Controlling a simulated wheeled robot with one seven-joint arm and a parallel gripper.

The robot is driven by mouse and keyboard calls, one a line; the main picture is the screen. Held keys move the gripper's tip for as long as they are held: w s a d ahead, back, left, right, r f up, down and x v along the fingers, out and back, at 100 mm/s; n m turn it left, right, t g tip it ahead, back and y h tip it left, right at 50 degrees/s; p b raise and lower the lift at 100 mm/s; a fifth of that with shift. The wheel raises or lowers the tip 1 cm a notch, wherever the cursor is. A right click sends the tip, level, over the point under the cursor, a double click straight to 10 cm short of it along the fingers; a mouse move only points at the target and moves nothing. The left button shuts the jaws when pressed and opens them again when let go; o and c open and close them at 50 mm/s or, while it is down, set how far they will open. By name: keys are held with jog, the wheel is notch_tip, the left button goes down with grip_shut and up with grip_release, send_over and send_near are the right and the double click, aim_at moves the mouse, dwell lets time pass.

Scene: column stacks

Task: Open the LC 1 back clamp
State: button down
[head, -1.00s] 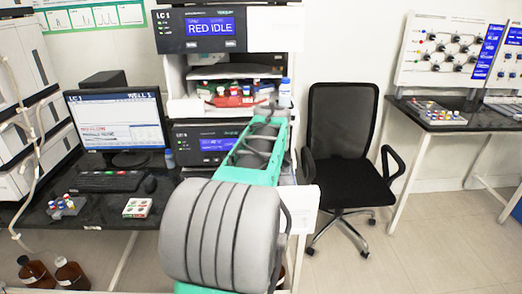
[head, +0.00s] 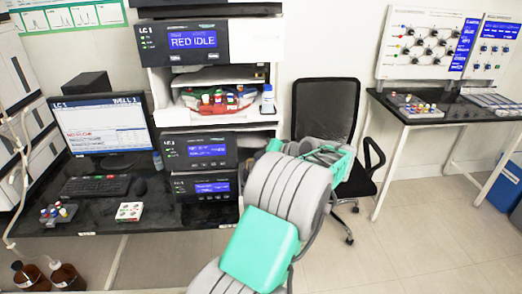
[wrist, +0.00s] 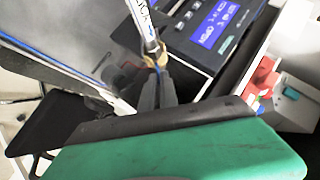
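The LC 1 stack (head: 215,40) stands left of centre in the head view, its top screen reading RED IDLE. In the wrist view a slim white column (wrist: 144,22) with dark lettering, partly readable as "ACK", runs down to a small beige clamp (wrist: 152,73). The dark grey fingertips of my gripper (wrist: 158,92) are right at the clamp's lower side. Whether they touch it, or hold anything, I cannot tell. The green body of my gripper fills the lower wrist view. In the head view my arm hides the fingers and the clamp.
A black office chair (head: 325,115) stands close behind my arm. A monitor (head: 102,125) and keyboard (head: 95,186) are on the left bench.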

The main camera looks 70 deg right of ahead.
jog(key=shift+f, duration=0.15)
dwell(0.4)
jog(key=c, duration=1.6)
grip_release()
jog(key=b+v, duration=0.1)
jog(key=v, duration=0.7)
jog(key=shift+d+f, duration=0.1)
jog(key=shift+d, duration=0.05)
